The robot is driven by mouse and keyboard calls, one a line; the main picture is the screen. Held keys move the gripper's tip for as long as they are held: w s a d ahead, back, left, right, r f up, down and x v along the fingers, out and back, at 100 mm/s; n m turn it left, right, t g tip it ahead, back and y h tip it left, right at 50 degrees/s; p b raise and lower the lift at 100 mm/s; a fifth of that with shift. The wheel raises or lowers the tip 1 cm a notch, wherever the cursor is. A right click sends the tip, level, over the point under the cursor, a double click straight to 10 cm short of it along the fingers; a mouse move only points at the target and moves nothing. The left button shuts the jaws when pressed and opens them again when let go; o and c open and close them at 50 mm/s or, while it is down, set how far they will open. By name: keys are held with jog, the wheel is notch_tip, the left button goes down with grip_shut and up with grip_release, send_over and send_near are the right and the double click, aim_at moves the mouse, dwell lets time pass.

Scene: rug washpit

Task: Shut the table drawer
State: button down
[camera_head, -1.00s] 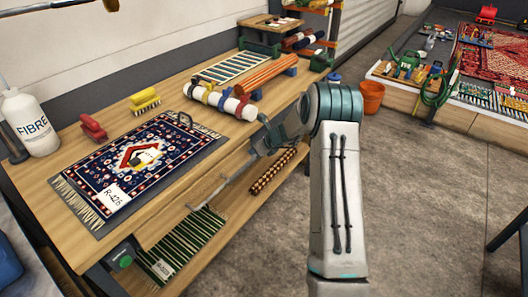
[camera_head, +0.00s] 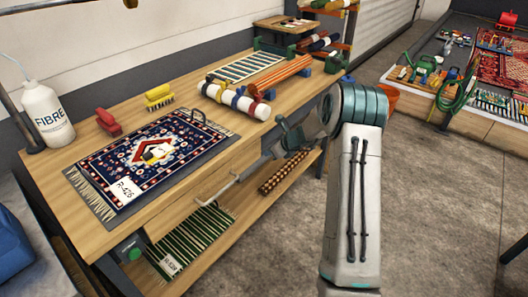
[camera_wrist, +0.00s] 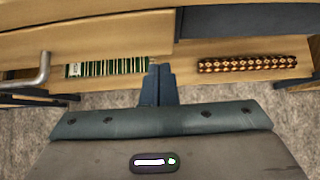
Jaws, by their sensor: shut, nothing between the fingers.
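The table drawer (camera_head: 190,208) is a wooden front under the near edge of the long workbench, and it appears to stand out a little from that edge. Its grey bar handle (camera_head: 216,191) faces the aisle; in the wrist view the handle (camera_wrist: 40,71) is at the left. My gripper (camera_head: 257,165) is low at the drawer's right end, partly hidden by my arm. In the wrist view my gripper's dark fingers (camera_wrist: 158,72) are together and empty, right of the handle and apart from it, near the right end of the drawer front (camera_wrist: 105,37).
A patterned rug (camera_head: 150,155) lies on the workbench (camera_head: 75,225), with a white bottle (camera_head: 47,115) and brushes behind. A green-striped rug (camera_head: 205,232) and brown rolled rug (camera_head: 284,172) lie on the shelf below. Concrete floor is free at right.

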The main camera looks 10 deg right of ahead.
jog(key=d+f+v, duration=0.1)
jog(key=v, duration=1)
jog(key=s+a+r+n+g+h+p, duration=0.1)
jog(key=s+a+r+n+g, duration=0.1)
jog(key=s+a+r+n, duration=0.5)
jog(key=s+a+r+n+g+p, duration=0.1)
jog(key=s+a+r+n+p, duration=0.1)
jog(key=s+a+r+n, duration=0.45)
jog(key=s+d+r+n+h+p, duration=0.1)
jog(key=s+n+h, duration=0.1)
jog(key=s+n, duration=0.5)
jog(key=s+d+r+n+g+h+p, duration=0.1)
jog(key=s+n, duration=0.6)
jog(key=s, duration=0.8)
jog(key=shift+r+h, duration=0.5)
jog(key=shift+h, duration=0.3)
jog(key=shift+d, duration=0.1)
